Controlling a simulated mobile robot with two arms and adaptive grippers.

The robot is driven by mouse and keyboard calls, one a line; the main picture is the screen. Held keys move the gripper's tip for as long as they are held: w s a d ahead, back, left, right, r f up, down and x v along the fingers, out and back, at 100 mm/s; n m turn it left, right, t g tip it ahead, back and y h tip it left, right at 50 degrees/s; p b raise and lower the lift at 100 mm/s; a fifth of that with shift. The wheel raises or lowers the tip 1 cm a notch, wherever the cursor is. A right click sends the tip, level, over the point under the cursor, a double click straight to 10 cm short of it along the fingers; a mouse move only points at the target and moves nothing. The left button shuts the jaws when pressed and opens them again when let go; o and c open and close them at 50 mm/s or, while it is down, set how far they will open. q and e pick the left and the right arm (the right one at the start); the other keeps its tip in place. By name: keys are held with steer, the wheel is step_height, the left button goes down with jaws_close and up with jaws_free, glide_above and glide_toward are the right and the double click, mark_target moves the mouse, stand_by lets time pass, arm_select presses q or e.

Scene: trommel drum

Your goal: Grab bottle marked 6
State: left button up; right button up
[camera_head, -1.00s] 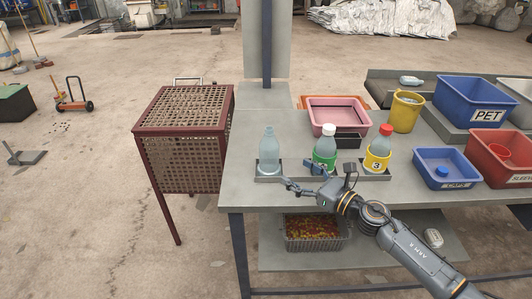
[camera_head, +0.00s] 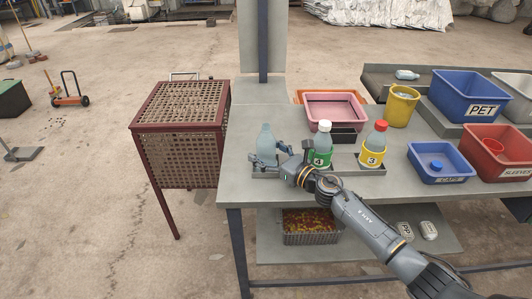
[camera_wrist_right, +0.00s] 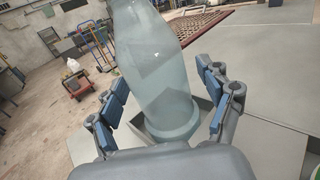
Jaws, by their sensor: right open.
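My right gripper (camera_head: 281,154) is open at the clear bottle at the left of the row in the head view. This pale, capless bottle (camera_head: 265,138) stands upright and shows no label on its visible side. In the right wrist view the bottle (camera_wrist_right: 152,70) stands between the open fingers of the gripper (camera_wrist_right: 160,88), with gaps on both sides. A red-capped bottle with a yellow label marked 3 (camera_head: 375,142) is further right. I see no clear 6. My left gripper is out of view.
The bottles stand in low grey holders on the grey table (camera_head: 235,185). A pink tub (camera_head: 335,103), yellow bucket (camera_head: 402,107), blue PET bin (camera_head: 468,97), small blue bin (camera_head: 438,170) and red bin (camera_head: 499,153) are behind and right. A mesh drum frame (camera_head: 180,130) stands left.

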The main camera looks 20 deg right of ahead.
steer(key=c, duration=1.2)
steer(key=shift+r, duration=0.1)
steer(key=shift+c, duration=0.2)
